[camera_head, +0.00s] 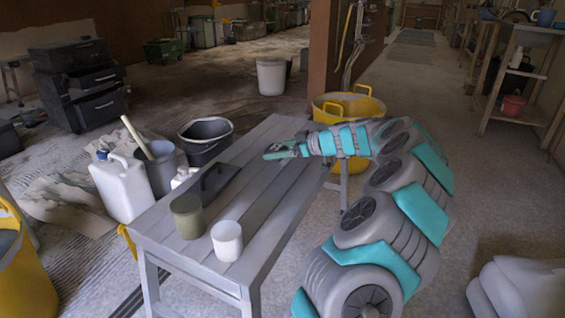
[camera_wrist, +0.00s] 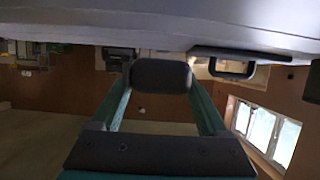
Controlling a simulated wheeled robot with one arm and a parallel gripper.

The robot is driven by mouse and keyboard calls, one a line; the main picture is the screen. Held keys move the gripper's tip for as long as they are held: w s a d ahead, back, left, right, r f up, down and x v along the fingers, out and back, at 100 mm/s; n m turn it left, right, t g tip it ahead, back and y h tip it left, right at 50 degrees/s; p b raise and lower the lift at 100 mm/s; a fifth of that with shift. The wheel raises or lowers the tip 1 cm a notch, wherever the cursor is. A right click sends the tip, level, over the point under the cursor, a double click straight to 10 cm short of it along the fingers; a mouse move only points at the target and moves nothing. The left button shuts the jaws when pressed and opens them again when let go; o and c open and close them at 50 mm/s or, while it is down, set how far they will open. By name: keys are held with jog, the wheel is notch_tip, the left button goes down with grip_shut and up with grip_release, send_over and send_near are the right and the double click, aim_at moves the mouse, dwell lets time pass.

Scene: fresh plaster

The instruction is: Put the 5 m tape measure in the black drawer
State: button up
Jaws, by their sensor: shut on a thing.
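My gripper (camera_head: 283,151) is low over the far part of the grey slatted bench (camera_head: 262,165). In the wrist view its two teal fingers (camera_wrist: 160,80) are closed on a dark, rounded block (camera_wrist: 160,76), which I take to be the tape measure; no label is readable. In the head view the block is too small to make out clearly. The black drawer unit (camera_head: 82,82) stands on the floor at the far left, well away from my gripper. Its drawer fronts jut out to the right, and the inside of the drawers cannot be made out.
A dark float (camera_head: 215,181), an olive tub (camera_head: 187,216) and a white tub (camera_head: 227,240) stand on the bench. A white jug (camera_head: 121,187), grey bucket (camera_head: 163,168) and black bucket (camera_head: 206,140) stand along its left side. A yellow tub (camera_head: 348,106) is behind it.

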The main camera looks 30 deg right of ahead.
aim_at(283, 170)
jog(key=shift+s+d, duration=0.35)
jog(key=shift+s, duration=0.2)
jog(key=f, duration=0.3)
jog(key=shift+s, duration=0.3)
jog(key=shift+f, duration=0.25)
jog(key=shift+d+f+b, duration=0.1)
jog(key=shift+f+b, duration=0.1)
jog(key=shift+b, duration=0.1)
jog(key=o, duration=1.5)
jog(key=shift+r, duration=0.1)
